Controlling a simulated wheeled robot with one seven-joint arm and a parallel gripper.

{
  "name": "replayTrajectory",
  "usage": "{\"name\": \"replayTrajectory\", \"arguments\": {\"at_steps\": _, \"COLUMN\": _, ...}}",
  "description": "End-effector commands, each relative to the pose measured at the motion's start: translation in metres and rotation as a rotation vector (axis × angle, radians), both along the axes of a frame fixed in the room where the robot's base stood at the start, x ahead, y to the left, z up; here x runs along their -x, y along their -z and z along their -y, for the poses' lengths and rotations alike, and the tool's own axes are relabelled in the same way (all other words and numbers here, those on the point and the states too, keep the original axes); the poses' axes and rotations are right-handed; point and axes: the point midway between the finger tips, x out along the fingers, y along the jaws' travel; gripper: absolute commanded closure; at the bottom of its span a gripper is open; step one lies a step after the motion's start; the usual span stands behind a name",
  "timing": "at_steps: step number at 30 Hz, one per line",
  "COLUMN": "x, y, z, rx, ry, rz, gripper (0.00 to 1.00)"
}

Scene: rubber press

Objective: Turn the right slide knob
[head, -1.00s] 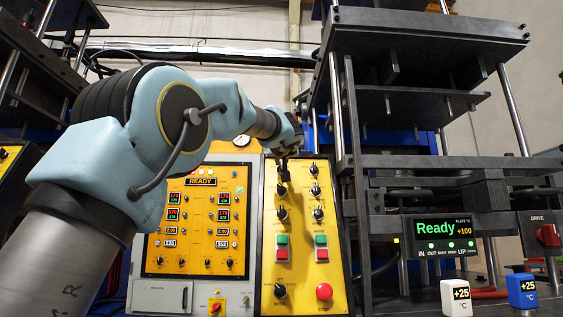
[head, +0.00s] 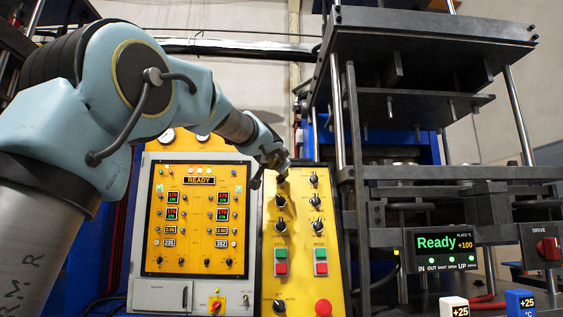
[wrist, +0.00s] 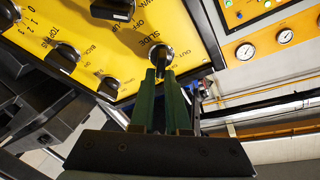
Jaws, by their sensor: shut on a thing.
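The slide knob (wrist: 153,56) is a black knob on a silver collar, marked SLIDE with OUT beside it, on the yellow panel (wrist: 190,25) in the wrist view. My gripper (wrist: 160,75) has its two green fingers closed around the knob's outer end. In the head view my gripper (head: 281,178) is at the top left of the narrow yellow panel (head: 298,262), and my wrist largely hides the slide knob there. Another black knob (head: 314,180) is at the top right of that panel.
More black knobs (head: 281,202) and green and red buttons (head: 281,260) are below. A wider control cabinet (head: 200,225) with lit displays stands left, and the press frame (head: 350,170) stands close on the right. A Ready display (head: 443,243) is lit green.

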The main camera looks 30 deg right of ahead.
Motion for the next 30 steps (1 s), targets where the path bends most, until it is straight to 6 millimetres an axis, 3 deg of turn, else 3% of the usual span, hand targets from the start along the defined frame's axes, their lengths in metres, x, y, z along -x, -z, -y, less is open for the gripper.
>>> {"name": "replayTrajectory", "arguments": {"at_steps": 23, "x": 0.0008, "y": -0.0001, "z": 0.0009, "rx": -0.094, "ry": 0.04, "rz": 0.046, "gripper": 1.0}}
{"name": "replayTrajectory", "arguments": {"at_steps": 24, "x": 0.0008, "y": -0.0001, "z": 0.0009, "rx": -0.094, "ry": 0.039, "rz": 0.046, "gripper": 0.83}}
{"name": "replayTrajectory", "arguments": {"at_steps": 30, "x": 0.0007, "y": 0.0001, "z": 0.0007, "rx": -0.093, "ry": 0.039, "rz": 0.045, "gripper": 0.6}}
